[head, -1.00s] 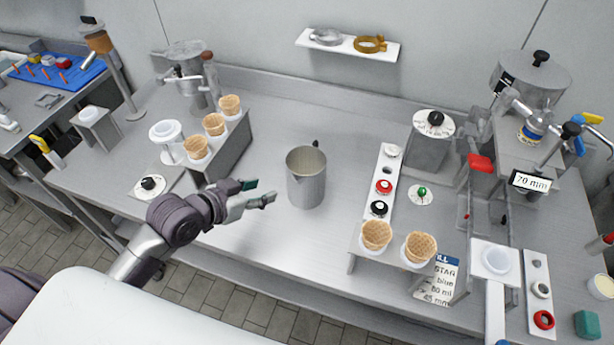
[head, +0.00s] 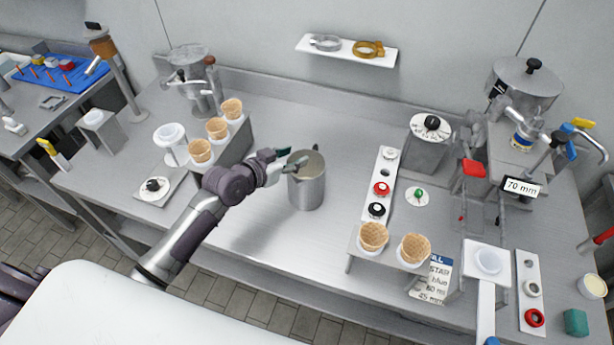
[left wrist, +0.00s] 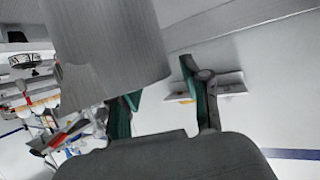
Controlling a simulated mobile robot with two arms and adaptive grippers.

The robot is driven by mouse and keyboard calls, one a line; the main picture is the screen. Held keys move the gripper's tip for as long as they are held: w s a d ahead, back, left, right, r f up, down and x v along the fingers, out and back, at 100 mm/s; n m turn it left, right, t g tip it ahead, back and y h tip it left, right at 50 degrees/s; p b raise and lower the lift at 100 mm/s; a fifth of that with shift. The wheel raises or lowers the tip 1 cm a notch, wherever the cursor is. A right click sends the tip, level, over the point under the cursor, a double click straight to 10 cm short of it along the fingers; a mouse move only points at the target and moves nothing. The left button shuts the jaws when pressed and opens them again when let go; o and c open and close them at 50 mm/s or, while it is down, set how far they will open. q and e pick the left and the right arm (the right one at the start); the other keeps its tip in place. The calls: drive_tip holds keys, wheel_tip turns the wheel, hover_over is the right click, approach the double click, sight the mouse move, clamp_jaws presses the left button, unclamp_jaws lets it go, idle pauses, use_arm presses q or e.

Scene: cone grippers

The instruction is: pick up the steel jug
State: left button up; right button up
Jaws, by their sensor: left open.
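The steel jug (head: 307,188) stands upright on the steel worktop, a grey open-topped cylinder. My left gripper (head: 294,157) is open at the jug's upper left rim, and one finger overlaps the rim in the head view. In the left wrist view the jug (left wrist: 110,45) fills the upper left, close to the camera. The left gripper's fingers (left wrist: 165,100) are spread there, with the jug's edge overlapping the left finger. I cannot tell whether a finger touches the jug. The jug's handle is not clearly visible. My right gripper is not in view.
A stand with several waffle cones (head: 217,128) is left of the jug. A white strip with coloured knobs (head: 381,188) is to its right, and another cone stand (head: 374,236) is at front right. The worktop (head: 275,215) in front of the jug is clear.

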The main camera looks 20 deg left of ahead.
use_arm(q)
drive_tip(key=shift+x, duration=1.2)
drive_tip(key=shift+s, duration=0.1)
drive_tip(key=shift+c, duration=1.4)
clamp_jaws()
drive_tip(key=shift+r, duration=0.1)
